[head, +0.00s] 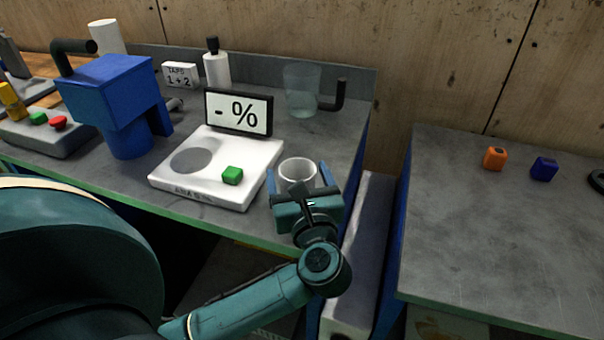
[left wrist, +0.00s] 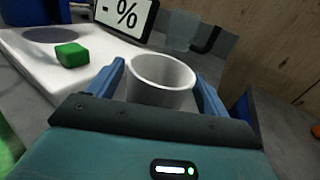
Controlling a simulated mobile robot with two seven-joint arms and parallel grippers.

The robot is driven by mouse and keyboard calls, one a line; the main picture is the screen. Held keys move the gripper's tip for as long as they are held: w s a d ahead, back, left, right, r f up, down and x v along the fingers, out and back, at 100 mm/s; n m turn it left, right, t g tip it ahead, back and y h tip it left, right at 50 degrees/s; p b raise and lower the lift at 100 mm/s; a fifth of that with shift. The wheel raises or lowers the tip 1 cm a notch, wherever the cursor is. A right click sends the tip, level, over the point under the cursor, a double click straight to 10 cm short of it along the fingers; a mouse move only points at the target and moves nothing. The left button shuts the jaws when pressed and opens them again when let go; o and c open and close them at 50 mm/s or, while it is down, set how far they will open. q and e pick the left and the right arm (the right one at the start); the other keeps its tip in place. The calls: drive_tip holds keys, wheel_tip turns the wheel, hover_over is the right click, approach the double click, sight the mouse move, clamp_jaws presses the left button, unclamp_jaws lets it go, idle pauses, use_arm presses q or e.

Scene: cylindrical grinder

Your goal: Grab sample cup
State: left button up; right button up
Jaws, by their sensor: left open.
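The sample cup (head: 297,173) is a small white open cup standing upright near the right front of the grey bench, right of the white scale. My left gripper (head: 300,180) is open, with its blue fingers on either side of the cup. In the left wrist view the cup (left wrist: 161,80) sits between the two fingers of the left gripper (left wrist: 162,92). A small gap seems to show at the right finger; contact at the left one is hard to tell. The cup's lower part is hidden by the gripper body. My right gripper is not in view.
A clear beaker (head: 301,90) is behind. A blue machine (head: 112,92) is left. A second table (head: 490,235) with orange and blue cubes is right, across a gap.

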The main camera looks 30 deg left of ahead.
use_arm(q)
drive_tip(key=shift+w+a, duration=0.1)
drive_tip(key=shift+c, duration=0.6)
drive_tip(key=c, duration=1)
drive_tip(key=shift+o, duration=0.2)
drive_tip(key=shift+r, duration=0.1)
